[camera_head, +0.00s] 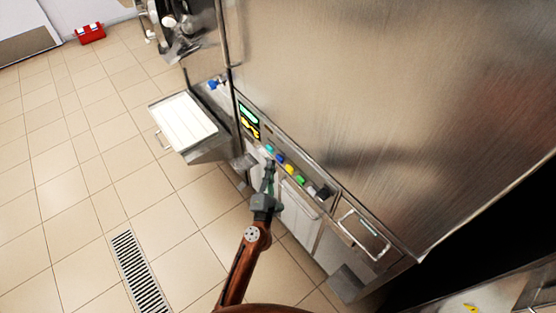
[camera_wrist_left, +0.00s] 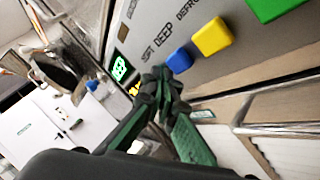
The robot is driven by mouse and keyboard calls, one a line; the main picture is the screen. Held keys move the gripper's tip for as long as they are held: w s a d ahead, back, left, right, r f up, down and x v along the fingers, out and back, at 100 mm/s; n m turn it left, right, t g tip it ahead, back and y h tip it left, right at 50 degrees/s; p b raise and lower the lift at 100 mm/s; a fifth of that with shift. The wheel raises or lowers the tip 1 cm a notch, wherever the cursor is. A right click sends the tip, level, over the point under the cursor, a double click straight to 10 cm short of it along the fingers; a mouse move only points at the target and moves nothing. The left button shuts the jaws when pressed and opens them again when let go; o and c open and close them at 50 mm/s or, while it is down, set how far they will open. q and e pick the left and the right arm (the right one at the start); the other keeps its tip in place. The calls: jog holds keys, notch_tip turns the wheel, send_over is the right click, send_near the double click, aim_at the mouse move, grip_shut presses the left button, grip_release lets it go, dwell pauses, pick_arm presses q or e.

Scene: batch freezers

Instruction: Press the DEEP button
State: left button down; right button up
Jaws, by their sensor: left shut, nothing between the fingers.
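The DEEP label is on the freezer's control panel in the left wrist view, and the blue button (camera_wrist_left: 180,60) sits closest to it. In the head view the blue button (camera_head: 279,157) is between a teal button (camera_head: 269,148) and a yellow button (camera_head: 289,168). My left gripper (camera_head: 270,166) is shut and empty, with its tips just in front of the panel. In the left wrist view its fingertips (camera_wrist_left: 160,74) are beside the blue button's lower left; I cannot tell whether they touch. The teal button is not visible there. My right gripper is not in view.
A green button (camera_head: 300,179) and a dark knob (camera_head: 322,192) continue the row to the right. A lit display (camera_head: 249,120) is at its left. A white-topped tray (camera_head: 184,122) juts out on the left. A handle (camera_head: 363,235) protrudes at the lower right.

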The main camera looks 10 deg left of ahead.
pick_arm(q)
jog(key=s+a, duration=0.1)
jog(key=s, duration=0.1)
jog(key=s+a+p, duration=0.1)
jog(key=s+a, duration=0.1)
dwell(0.5)
dwell(0.7)
